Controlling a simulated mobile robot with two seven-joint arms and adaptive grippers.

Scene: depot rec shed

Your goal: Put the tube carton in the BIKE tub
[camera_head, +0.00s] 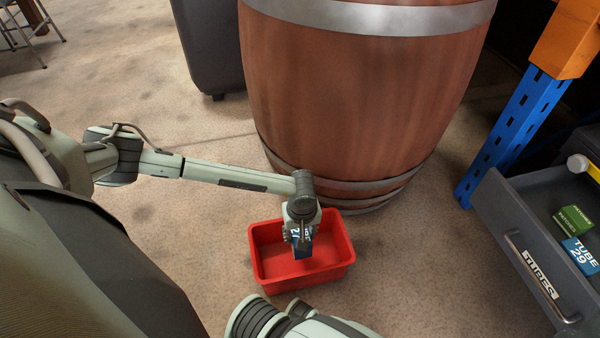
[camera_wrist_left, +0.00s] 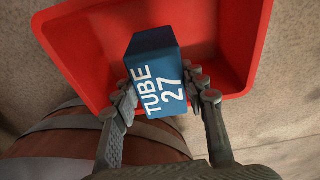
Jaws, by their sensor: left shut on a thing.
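My left gripper (camera_head: 300,232) is shut on a blue tube carton (camera_head: 302,247), held over the red tub (camera_head: 336,270) on the floor. In the left wrist view the carton (camera_wrist_left: 155,72) reads "TUBE 27" and sits between the two fingers of my left gripper (camera_wrist_left: 165,92). The red tub (camera_wrist_left: 240,45) lies behind the carton there, and its visible floor is empty. No BIKE label shows on the tub's visible sides. My right gripper is not in view; a part of my right arm shows at the bottom of the head view.
A large wooden barrel (camera_head: 350,100) stands right behind the tub. At right a grey drawer labelled "TUBES" (camera_head: 530,240) holds a "TUBE 29" carton (camera_head: 580,254) and a green box (camera_head: 572,220). A blue rack post (camera_head: 510,130) stands beside it. Floor between tub and drawer is clear.

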